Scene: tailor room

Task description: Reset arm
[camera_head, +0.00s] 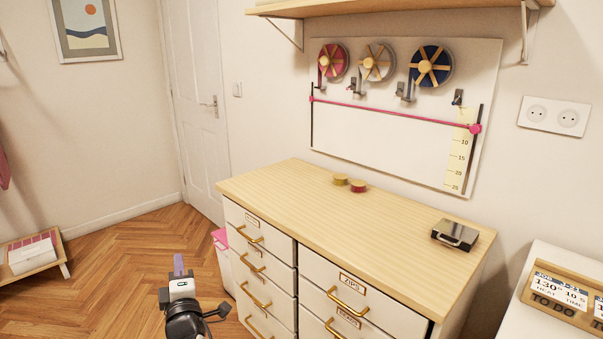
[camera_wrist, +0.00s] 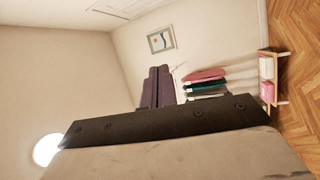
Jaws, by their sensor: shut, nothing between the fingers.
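My gripper (camera_head: 179,266) shows at the lower middle of the head view, in front of the wooden floor and left of the dresser. Its purple-grey fingers are together and hold nothing. In the wrist view the two fingers (camera_wrist: 157,88) stand side by side, shut, with the far wall behind them. The gripper is apart from the dresser and touches nothing that I can see.
A dresser (camera_head: 270,186) with gold-handled drawers stands on the right; a yellow and a red round item and a dark metal box (camera_head: 455,236) lie on it. A pink-lined bin (camera_head: 221,240) stands beside it. A low table (camera_head: 35,258) is far left. Floor between is clear.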

